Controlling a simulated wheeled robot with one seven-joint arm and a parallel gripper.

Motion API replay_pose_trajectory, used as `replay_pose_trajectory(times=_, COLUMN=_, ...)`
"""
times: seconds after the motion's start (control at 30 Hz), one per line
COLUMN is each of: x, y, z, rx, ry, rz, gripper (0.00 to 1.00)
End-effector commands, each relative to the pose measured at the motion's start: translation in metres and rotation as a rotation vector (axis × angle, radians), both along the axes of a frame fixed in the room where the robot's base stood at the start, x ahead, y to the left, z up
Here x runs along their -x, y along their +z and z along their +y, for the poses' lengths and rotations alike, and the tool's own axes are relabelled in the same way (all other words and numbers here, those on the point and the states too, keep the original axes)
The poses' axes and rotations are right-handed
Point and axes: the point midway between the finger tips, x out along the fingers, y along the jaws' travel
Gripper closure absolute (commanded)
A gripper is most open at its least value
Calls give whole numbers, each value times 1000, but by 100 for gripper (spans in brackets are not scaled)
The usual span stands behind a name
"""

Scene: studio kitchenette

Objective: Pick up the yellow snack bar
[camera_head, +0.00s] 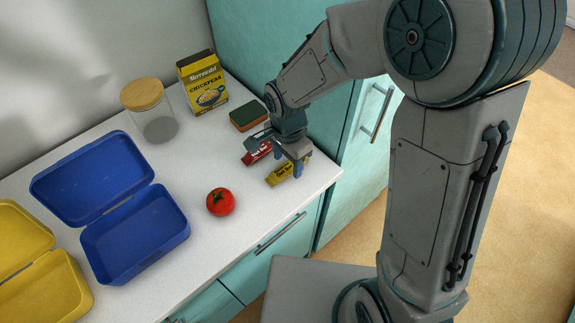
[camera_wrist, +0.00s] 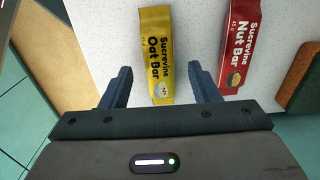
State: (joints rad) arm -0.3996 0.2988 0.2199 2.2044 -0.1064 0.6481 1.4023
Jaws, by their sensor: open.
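The yellow snack bar (camera_head: 281,175), labelled Oat Bar, lies on the white counter near its front edge. In the wrist view the yellow bar (camera_wrist: 157,58) sits between the two blue fingers, its near end reaching between the fingertips. My gripper (camera_head: 287,165) is open, with its fingers pointing down over the bar; in the wrist view the open gripper (camera_wrist: 162,84) shows a gap on both sides of the bar. I cannot tell how high the fingertips are above the counter.
A red nut bar (camera_wrist: 238,45) lies right of the yellow bar in the wrist view.

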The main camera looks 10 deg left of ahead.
Motion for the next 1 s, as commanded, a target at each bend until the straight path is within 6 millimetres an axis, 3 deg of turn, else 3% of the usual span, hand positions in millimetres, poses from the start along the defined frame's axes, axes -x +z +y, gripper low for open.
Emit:
replay_pose_trajectory(times=0.13, x=1, y=-13, z=0, rx=2, ry=0, rz=1, gripper=44)
replay_pose_trajectory(times=0.4, x=0, y=-15, z=0, rx=0, ry=0, rz=-1, gripper=44)
replay_pose_trajectory(times=0.57, x=0, y=-15, z=0, rx=0, ry=0, rz=-1, gripper=89)
replay_pose_trajectory(times=0.6, x=0, y=-15, z=0, rx=0, ry=0, rz=-1, gripper=92)
replay_pose_trajectory(times=0.87, x=0, y=-14, z=0, rx=0, ry=0, rz=-1, gripper=93)
replay_pose_trajectory(times=1.0, x=-1, y=-4, z=1, rx=-3, ry=-1, rz=-5, gripper=93)
